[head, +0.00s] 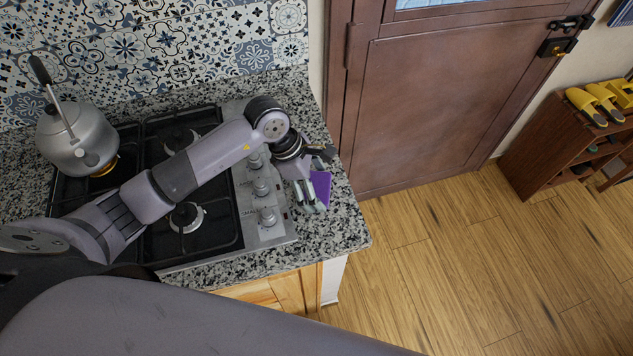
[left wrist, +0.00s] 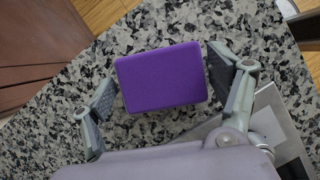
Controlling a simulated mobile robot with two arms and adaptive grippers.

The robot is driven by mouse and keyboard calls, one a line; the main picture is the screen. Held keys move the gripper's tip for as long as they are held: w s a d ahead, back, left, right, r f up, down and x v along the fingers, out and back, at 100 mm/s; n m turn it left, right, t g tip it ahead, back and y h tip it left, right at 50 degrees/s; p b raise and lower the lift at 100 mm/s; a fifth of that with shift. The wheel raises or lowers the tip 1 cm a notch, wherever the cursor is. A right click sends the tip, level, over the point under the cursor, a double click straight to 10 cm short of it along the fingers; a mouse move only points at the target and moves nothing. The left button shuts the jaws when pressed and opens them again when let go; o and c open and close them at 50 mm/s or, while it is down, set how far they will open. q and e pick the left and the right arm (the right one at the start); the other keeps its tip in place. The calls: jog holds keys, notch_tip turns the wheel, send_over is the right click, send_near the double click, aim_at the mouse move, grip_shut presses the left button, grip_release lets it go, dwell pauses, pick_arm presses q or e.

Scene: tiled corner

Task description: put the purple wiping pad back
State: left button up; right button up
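The purple wiping pad (head: 321,186) lies on the speckled granite counter (head: 345,228), just right of the hob's knobs and near the counter's right end. In the left wrist view the pad (left wrist: 160,78) shows whole, flat and block-shaped. My left gripper (head: 310,190) points down over it in the head view and partly hides it. Its fingers are spread on either side of the pad. A gap shows on the left side; the right finger is very close, and I cannot tell whether it touches. My right gripper is not in view.
A gas hob (head: 222,240) with a metal kettle (head: 78,138) at its back left lies under my left arm. A patterned tile wall (head: 170,50) stands behind. A brown door (head: 440,100) is to the right. A wooden rack with yellow slippers (head: 590,103) stands far right. The wooden floor is clear.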

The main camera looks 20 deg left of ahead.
pick_arm(q)
jog(key=shift+o, duration=0.6)
jog(key=shift+r, duration=0.1)
jog(key=shift+a+r, duration=0.2)
jog(key=shift+r, duration=0.05)
jog(key=b+v, duration=0.4)
jog(key=v, duration=0.7)
jog(key=shift+r, duration=0.15)
jog(key=shift+r, duration=0.1)
